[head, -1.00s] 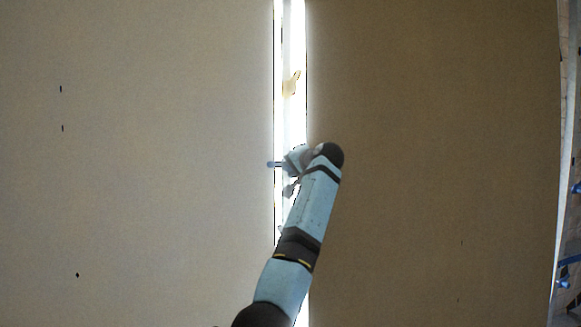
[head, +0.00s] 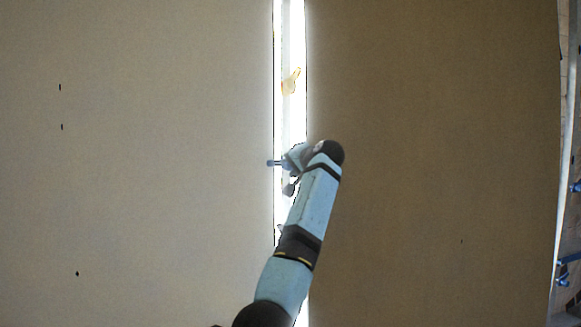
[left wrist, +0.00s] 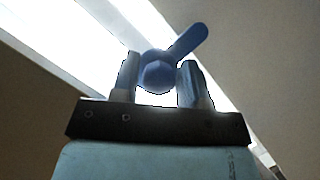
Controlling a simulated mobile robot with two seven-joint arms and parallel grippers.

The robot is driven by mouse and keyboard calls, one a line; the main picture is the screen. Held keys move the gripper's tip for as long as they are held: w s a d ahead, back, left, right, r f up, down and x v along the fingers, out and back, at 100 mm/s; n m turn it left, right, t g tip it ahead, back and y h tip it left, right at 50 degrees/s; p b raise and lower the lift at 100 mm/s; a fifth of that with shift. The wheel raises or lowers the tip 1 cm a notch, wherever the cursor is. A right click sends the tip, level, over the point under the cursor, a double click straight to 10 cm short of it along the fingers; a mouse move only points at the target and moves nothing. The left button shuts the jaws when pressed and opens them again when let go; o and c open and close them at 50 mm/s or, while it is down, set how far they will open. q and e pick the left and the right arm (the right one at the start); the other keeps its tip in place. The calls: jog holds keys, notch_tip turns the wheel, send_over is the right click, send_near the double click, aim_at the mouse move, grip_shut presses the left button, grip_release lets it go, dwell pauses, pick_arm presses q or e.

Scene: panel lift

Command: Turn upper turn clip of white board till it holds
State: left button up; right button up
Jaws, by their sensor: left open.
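A blue turn clip (left wrist: 158,75) with a round hub and one lever shows in the left wrist view. Its lever points up and right. My left gripper (head: 284,162) is open, with one finger on each side of the hub in the left wrist view (left wrist: 159,65). Whether the fingers touch the hub I cannot tell. In the head view the gripper is at the bright gap, and my arm hides much around it. A cream clip (head: 291,83) sits higher in that gap. A pale board (head: 150,160) fills the left side. My right gripper is not in view.
A brown panel (head: 430,160) fills the right side of the head view, beyond the bright vertical gap (head: 292,30). Blue fittings (head: 568,260) show at the far right edge. The faces of both large panels are mostly bare.

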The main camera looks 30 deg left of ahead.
pick_arm(q)
jog(key=b+v, duration=0.2)
jog(key=v, duration=1.1)
jog(key=shift+d+b, duration=0.25)
jog(key=shift+b, duration=0.15)
